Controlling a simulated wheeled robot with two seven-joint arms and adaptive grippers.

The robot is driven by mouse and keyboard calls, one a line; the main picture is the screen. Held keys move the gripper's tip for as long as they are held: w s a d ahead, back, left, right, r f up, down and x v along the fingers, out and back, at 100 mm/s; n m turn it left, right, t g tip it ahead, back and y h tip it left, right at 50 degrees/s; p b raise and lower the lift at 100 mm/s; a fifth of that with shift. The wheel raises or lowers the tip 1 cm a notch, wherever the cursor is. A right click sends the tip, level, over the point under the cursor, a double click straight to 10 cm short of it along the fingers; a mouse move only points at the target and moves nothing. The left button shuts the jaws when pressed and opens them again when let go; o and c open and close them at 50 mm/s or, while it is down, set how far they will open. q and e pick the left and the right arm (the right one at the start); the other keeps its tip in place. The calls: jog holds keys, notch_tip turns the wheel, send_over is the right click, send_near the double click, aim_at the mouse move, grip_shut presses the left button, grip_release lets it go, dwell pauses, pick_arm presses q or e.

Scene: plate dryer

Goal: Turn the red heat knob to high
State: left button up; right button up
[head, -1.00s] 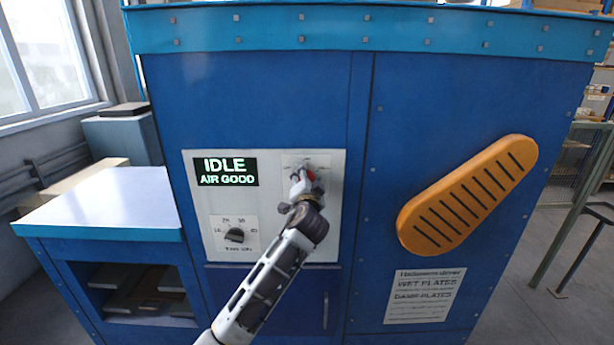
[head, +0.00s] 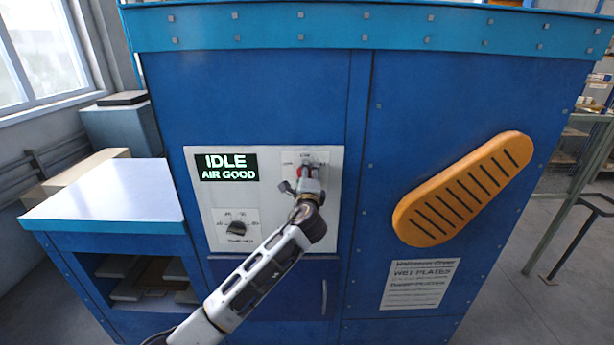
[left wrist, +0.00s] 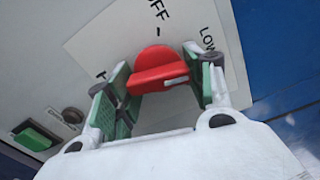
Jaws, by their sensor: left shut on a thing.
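The red heat knob (left wrist: 157,66) sits on the white control panel, with a short white mark on its grip near the right finger. The labels OFF and LOW show above and to the right of it; the label on its left is cut by a finger. My left gripper (left wrist: 160,82) is shut on the knob, one green-padded finger on each side. In the head view, a little of the red knob (head: 299,172) shows beside my left gripper (head: 308,180). My right gripper is out of view.
A lit display (head: 227,167) reads IDLE, AIR GOOD. Below it is a black timer knob (head: 236,228). A side shelf (head: 105,195) stands at left.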

pick_arm(q)
jog(key=m, duration=0.4)
jog(key=shift+f+m, duration=0.2)
jog(key=shift+m, duration=0.2)
jog(key=m, duration=0.4)
jog(key=shift+a+f+m, duration=0.1)
jog(key=shift+a+m, duration=0.05)
jog(key=shift+m, duration=0.15)
jog(key=o, duration=1)
jog(key=shift+o, duration=0.2)
jog(key=s, duration=1.2)
